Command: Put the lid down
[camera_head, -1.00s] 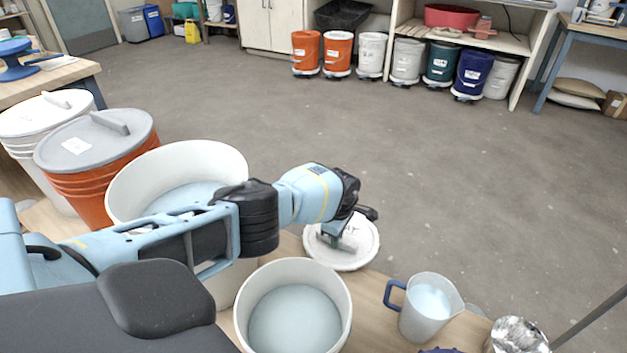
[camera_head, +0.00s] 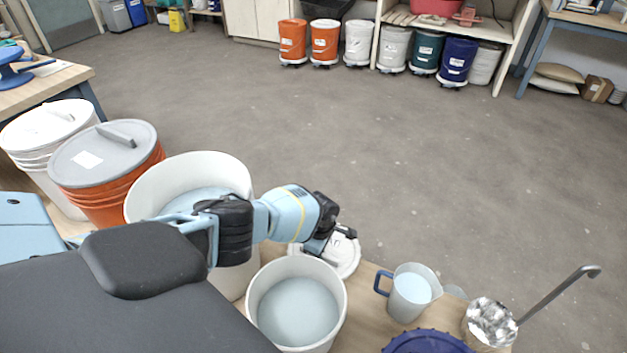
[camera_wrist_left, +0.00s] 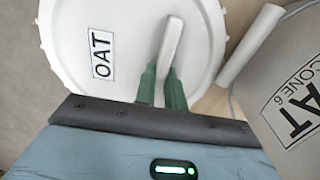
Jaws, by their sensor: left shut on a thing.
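The white lid (camera_head: 344,256) shows at the far edge of the table in the head view, partly hidden by my left gripper (camera_head: 322,254). In the left wrist view the lid (camera_wrist_left: 130,35) is round with a toothed rim, an "OAT" label and a bar handle (camera_wrist_left: 172,42). My left gripper (camera_wrist_left: 162,85) has its green fingers on either side of the handle's near end and is shut on it. I cannot tell whether the lid touches the table. My right gripper is not in view.
An open white bucket (camera_head: 296,312) of pale glaze stands just nearer than the lid, and a larger one (camera_head: 190,185) stands left. A jug (camera_head: 410,293), ladle (camera_head: 490,322) and blue lid (camera_head: 428,342) are to the right. Lidded buckets (camera_head: 105,160) stand far left.

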